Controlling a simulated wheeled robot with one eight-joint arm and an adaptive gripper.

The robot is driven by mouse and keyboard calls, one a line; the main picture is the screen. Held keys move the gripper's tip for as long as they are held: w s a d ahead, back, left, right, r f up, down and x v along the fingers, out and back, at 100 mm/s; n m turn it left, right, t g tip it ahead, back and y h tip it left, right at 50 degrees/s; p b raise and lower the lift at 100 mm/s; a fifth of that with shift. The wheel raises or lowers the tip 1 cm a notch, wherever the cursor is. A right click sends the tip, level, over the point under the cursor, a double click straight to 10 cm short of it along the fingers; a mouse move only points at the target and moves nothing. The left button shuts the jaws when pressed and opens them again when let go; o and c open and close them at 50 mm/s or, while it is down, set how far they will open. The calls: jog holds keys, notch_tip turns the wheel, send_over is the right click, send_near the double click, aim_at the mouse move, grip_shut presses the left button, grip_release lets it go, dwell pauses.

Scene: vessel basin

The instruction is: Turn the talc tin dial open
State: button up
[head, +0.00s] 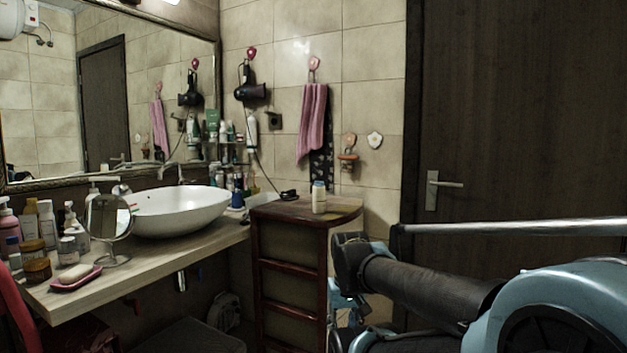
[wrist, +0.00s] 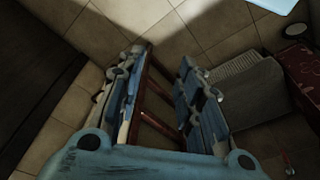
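The talc tin (head: 319,199) looks like a small cream container with a bluish cap. It stands upright on top of the dark wooden cabinet (head: 290,212), near its right end. Its dial is too small to make out. My gripper (head: 347,303) hangs low to the right of the cabinet, below the tin's level and apart from it. In the wrist view my gripper (wrist: 161,62) has its two blue fingers spread with a clear gap between them. Nothing is held. The tin is not recognisable in the wrist view.
A counter with a white basin (head: 180,210), a round mirror (head: 108,217), a soap dish (head: 76,280) and several bottles fills the left. A pink towel (head: 312,122) hangs behind the cabinet. A dark door (head: 520,110) stands behind my arm. The cabinet top around the tin is mostly clear.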

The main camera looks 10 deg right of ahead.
jog(key=shift+w+d, duration=0.25)
jog(key=shift+w, duration=0.3)
jog(key=o, duration=0.3)
jog(key=shift+o, duration=1.1)
notch_tip(320, 180, up, 3)
jog(key=shift+w+f, duration=0.1)
notch_tip(320, 180, up, 47)
jog(key=n+g, duration=0.2)
jog(key=n, duration=0.9)
send_over(319, 183)
jog(key=shift+m, duration=0.3)
jog(key=f, duration=1.7)
jog(key=shift+w+f, duration=0.1)
jog(key=shift+w, duration=0.2)
